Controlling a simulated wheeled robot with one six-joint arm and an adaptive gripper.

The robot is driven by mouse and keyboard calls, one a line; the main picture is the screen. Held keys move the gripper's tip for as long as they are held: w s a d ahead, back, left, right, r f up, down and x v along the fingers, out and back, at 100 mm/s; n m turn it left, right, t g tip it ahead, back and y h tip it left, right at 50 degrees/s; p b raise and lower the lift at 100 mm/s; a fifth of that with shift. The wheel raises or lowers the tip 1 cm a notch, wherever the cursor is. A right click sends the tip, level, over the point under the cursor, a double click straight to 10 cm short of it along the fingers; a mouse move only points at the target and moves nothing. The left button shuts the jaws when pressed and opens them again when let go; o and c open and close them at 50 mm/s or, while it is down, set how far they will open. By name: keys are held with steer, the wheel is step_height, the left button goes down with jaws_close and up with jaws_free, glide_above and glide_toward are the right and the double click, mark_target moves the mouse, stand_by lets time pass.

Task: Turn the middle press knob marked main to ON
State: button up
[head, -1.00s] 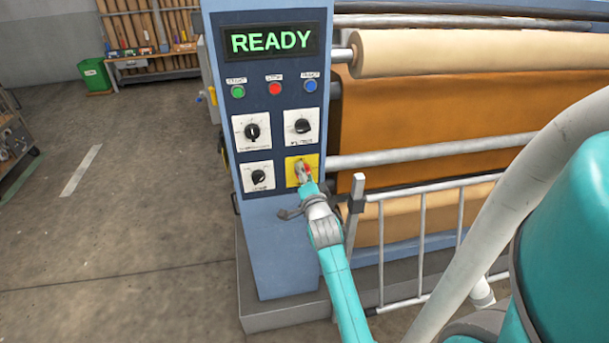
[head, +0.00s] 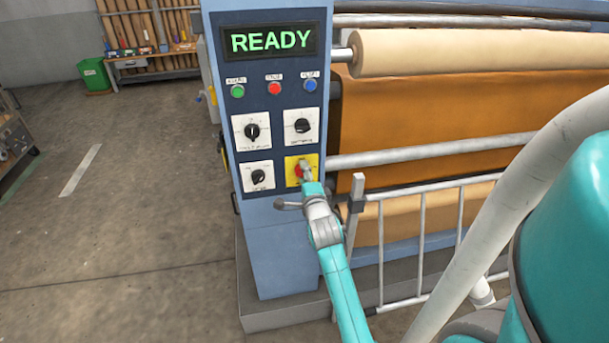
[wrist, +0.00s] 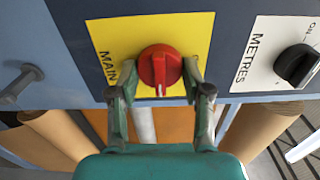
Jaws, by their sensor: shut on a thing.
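The main knob is a red rotary knob (wrist: 159,66) on a yellow plate (wrist: 176,26) lettered MAIN. In the head view the knob (head: 298,171) and its yellow plate (head: 290,160) are at the lower right of the press panel. My gripper (wrist: 155,82) has a finger on either side of the knob and is shut on it. In the wrist view the knob's ridge runs roughly up and down the picture. Lettering at the plate's right side is partly hidden by a finger. In the head view my gripper (head: 306,172) covers part of the knob.
A black knob (wrist: 297,65) on a white METRES plate is close to the right in the wrist view. The panel (head: 278,105) also carries other black knobs, three coloured buttons and a READY display (head: 270,41). A railing (head: 421,235) stands right of my gripper.

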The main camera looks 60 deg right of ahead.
steer(key=o, duration=1.1)
steer(key=shift+o, duration=0.2)
steer(key=v, duration=1.2)
